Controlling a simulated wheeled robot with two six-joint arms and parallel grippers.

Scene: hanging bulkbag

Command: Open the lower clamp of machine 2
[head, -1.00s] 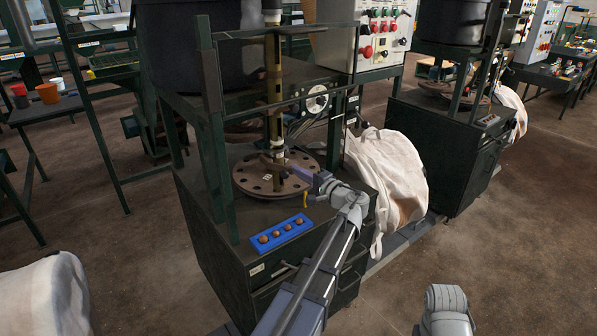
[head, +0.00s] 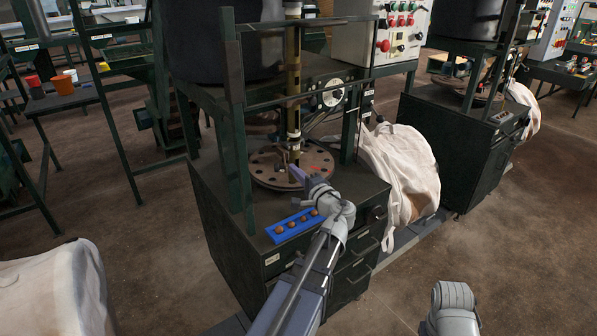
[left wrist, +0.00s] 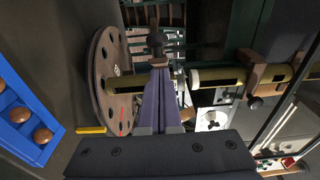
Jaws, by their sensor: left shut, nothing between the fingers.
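Machine 2 appears to be the dark green cabinet (head: 235,215) in the middle of the head view. A yellowish upright post (head: 293,75) rises from its round, holed disc (head: 262,172). My left gripper (head: 294,170) is shut and empty, just above the disc by the post's foot. In the left wrist view the post lies sideways and my left fingers (left wrist: 158,75) cross in front of it. Their tips are close to a brown clamp part with a dark knob (left wrist: 156,42); I cannot tell if they touch. A second brown clamp (left wrist: 262,78) sits higher on the post. My right gripper is out of view.
A blue tray (head: 271,232) with several brown balls sits at the cabinet's front edge. Green frame uprights (head: 238,150) flank the post. A white bag (head: 405,175) hangs at the right side. Another machine (head: 455,150) stands further right.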

